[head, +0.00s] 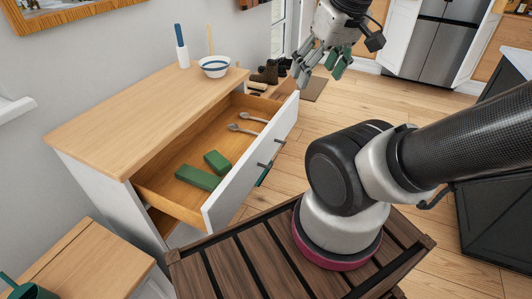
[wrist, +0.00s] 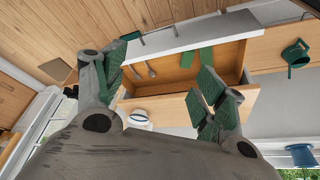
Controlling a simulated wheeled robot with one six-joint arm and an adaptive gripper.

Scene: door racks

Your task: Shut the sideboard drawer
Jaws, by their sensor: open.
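The sideboard (head: 140,110) has a wooden top and white sides, and stands against the grey wall. Its drawer (head: 255,158) is pulled well out, with a white front and dark handles. Two spoons (head: 246,129) and two green blocks (head: 200,177) lie inside it. My gripper (head: 326,62) is open and empty, above and beyond the far end of the drawer front, apart from it. In the wrist view the open drawer (wrist: 195,45) shows between and beyond the green-padded fingers of my gripper (wrist: 160,85).
A white bowl (head: 214,66) with a blue band and a white-and-blue bottle (head: 181,46) stand on the sideboard top. A lower wooden cabinet (head: 85,262) is at the near left. Boots (head: 268,71) stand on the floor beyond.

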